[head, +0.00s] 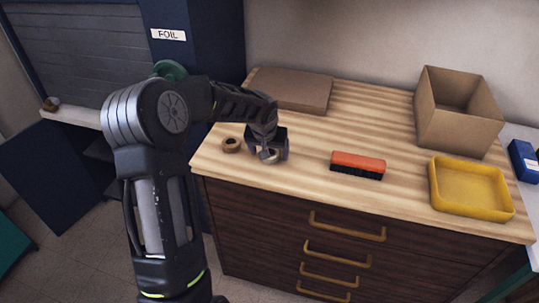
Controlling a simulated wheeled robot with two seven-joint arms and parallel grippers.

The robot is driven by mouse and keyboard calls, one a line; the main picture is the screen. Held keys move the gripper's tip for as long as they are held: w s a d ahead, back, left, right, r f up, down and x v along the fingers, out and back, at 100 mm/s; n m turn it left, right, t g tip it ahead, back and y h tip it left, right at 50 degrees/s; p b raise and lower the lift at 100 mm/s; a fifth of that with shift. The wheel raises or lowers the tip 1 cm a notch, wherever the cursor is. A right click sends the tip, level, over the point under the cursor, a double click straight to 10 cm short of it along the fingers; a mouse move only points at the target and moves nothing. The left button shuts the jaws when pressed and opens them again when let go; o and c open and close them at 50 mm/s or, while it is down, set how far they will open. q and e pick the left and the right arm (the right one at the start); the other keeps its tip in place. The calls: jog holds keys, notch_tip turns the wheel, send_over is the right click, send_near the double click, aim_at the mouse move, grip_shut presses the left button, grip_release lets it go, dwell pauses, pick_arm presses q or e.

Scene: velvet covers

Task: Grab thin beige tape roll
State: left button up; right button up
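A small pale beige roll (271,157) is on the wooden counter, directly under and partly hidden by my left gripper (268,150). The gripper points down at the roll, and its fingers are at or around it. I cannot tell from this view whether they grip it or stand open. A second, browner tape roll (231,145) lies flat on the counter just left of the gripper, apart from it. My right gripper is not in view.
On the striped wooden counter (310,180) lie a flat brown cardboard piece (295,90), an orange brush (358,162), a yellow tray (470,190) and an open cardboard box (457,115). A blue box (524,160) stands at far right. The counter between gripper and brush is clear.

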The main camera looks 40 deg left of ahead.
pick_arm(q)
jog(key=shift+c, duration=0.2)
jog(key=c, duration=1.4)
notch_tip(320, 180, up, 10)
jog(key=shift+r+b, duration=0.1)
jog(key=shift+b, duration=0.55)
